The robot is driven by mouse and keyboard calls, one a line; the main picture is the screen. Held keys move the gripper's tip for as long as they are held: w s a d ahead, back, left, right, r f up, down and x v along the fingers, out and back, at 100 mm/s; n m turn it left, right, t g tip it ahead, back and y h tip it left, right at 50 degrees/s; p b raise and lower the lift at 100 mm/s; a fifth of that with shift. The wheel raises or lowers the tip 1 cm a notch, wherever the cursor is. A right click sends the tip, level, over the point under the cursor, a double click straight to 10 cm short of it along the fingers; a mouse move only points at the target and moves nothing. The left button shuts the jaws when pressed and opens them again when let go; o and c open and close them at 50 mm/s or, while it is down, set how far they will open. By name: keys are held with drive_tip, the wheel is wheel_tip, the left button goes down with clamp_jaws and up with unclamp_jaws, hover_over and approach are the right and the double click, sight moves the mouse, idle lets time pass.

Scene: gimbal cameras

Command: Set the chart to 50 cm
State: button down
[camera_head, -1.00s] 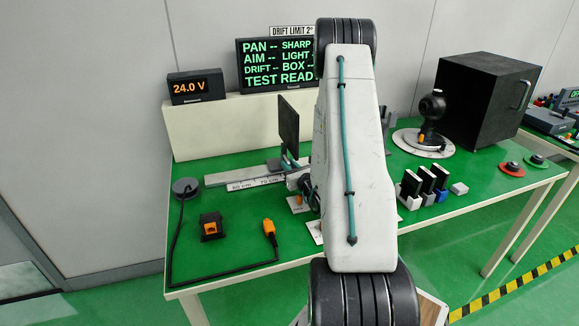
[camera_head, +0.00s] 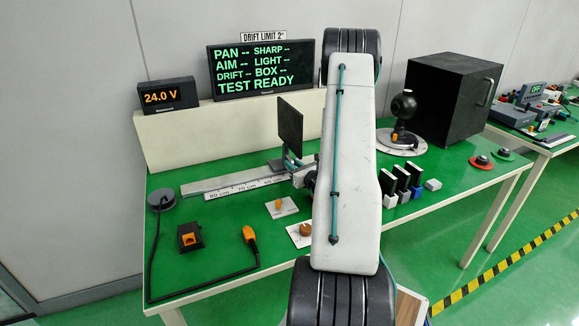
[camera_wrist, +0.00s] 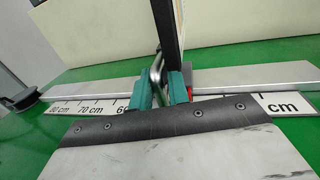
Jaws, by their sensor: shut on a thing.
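The chart (camera_head: 290,127) is a dark upright panel on a carriage on the rail (camera_head: 215,184), seen nearly edge-on in the wrist view (camera_wrist: 168,35). The scale strip (camera_head: 240,188) along the rail's front shows 80, 70 and 60 cm, with numbers falling to the right. In the wrist view (camera_wrist: 85,107) the carriage stands right of the partly covered 60 mark. My gripper (camera_wrist: 164,90) has its teal fingers closed on the metal handle (camera_wrist: 155,70) at the chart's base. The marks right there are hidden by my gripper; my arm covers the rail's right part in the head view.
A camera on a round white base (camera_head: 403,140) and a black box (camera_head: 460,95) stand at the right. Small card holders (camera_head: 402,185) sit in front. An orange plug with cable (camera_head: 250,236) lies front left. The display (camera_head: 262,70) reads TEST READY.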

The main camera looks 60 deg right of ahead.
drive_tip(key=c, duration=1.5)
unclamp_jaws()
drive_tip(key=shift+c, duration=0.2)
drive_tip(key=shift+s, duration=0.1)
drive_tip(key=v, duration=0.7)
drive_tip(key=shift+s+a, duration=0.2)
drive_tip(key=shift+s, duration=0.05)
